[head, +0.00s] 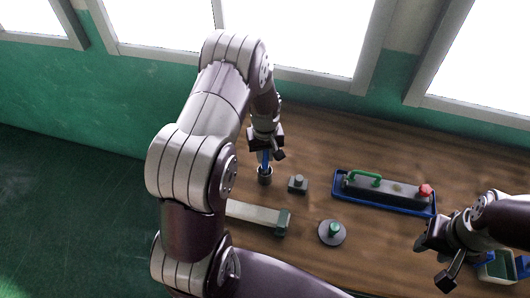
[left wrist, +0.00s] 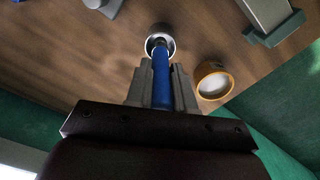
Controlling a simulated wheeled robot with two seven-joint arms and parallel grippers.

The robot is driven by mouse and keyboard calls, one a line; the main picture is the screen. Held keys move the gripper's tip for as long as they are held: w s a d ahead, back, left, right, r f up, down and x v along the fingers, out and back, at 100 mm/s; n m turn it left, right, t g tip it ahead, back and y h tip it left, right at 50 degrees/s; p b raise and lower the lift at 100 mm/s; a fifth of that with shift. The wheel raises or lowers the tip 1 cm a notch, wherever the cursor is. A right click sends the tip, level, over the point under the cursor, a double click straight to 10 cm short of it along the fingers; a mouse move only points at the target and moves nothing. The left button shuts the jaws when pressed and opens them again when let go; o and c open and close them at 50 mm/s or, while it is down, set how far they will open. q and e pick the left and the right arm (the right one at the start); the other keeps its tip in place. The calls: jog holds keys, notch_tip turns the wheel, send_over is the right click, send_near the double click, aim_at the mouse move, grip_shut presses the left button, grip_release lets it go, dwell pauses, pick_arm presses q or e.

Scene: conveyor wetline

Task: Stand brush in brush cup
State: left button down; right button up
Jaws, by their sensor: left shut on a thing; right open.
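My left gripper (head: 265,148) is shut on a blue brush (head: 265,160) and points down at the table. In the left wrist view, the blue handle (left wrist: 161,80) lies between the fingers (left wrist: 161,88). The brush's far end is over or inside the mouth of a small metal brush cup (left wrist: 160,34). In the head view the cup (head: 265,178) stands right below the gripper. I cannot tell whether the brush touches the cup's bottom. My right gripper (head: 436,262) is open and empty at the right.
An orange-rimmed round container (left wrist: 213,80) stands near the cup. A grey block (head: 298,185), a disc with a green knob (head: 332,232), a long pale bar with a green end (head: 256,215) and a blue tray (head: 384,207) lie on the wooden table (head: 310,140).

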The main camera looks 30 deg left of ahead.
pick_arm(q)
jog(key=shift+f, duration=0.4)
jog(key=c, duration=0.9)
grip_release()
notch_tip(320, 180, up, 13)
jog(key=b, duration=0.3)
jog(key=shift+f, duration=0.1)
